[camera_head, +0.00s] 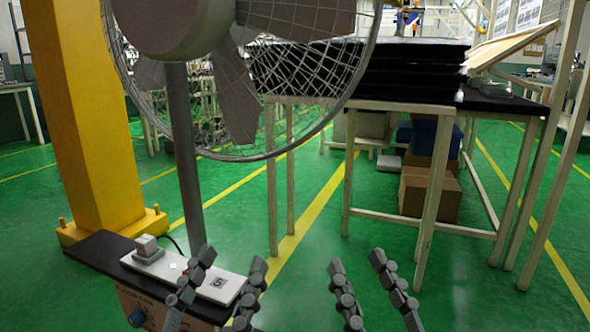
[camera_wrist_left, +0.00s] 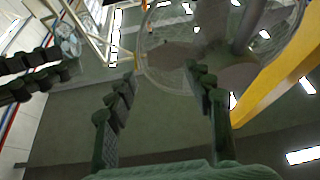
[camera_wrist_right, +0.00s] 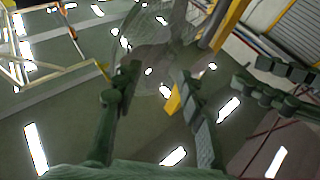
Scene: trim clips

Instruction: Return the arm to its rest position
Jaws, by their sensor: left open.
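My left gripper (camera_head: 233,262) is at the bottom centre-left of the head view, its two grey fingers apart with nothing between them. It also shows open in the left wrist view (camera_wrist_left: 160,78). My right gripper (camera_head: 357,260) is to its right, fingers spread over green floor. It also shows open and empty in the right wrist view (camera_wrist_right: 157,78). No trim clip can be made out in any view. Behind the left fingers, a white plate (camera_head: 232,281) with a dark square mark lies on a dark low stand, partly hidden by the fingers.
A large caged fan (camera_head: 237,95) on a grey pole (camera_head: 185,150) stands close at the left. A yellow column (camera_head: 85,120) is beside it. A table frame (camera_head: 430,200) with a stack of dark sheets (camera_head: 400,75) stands at the back right. The floor in front of it is clear.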

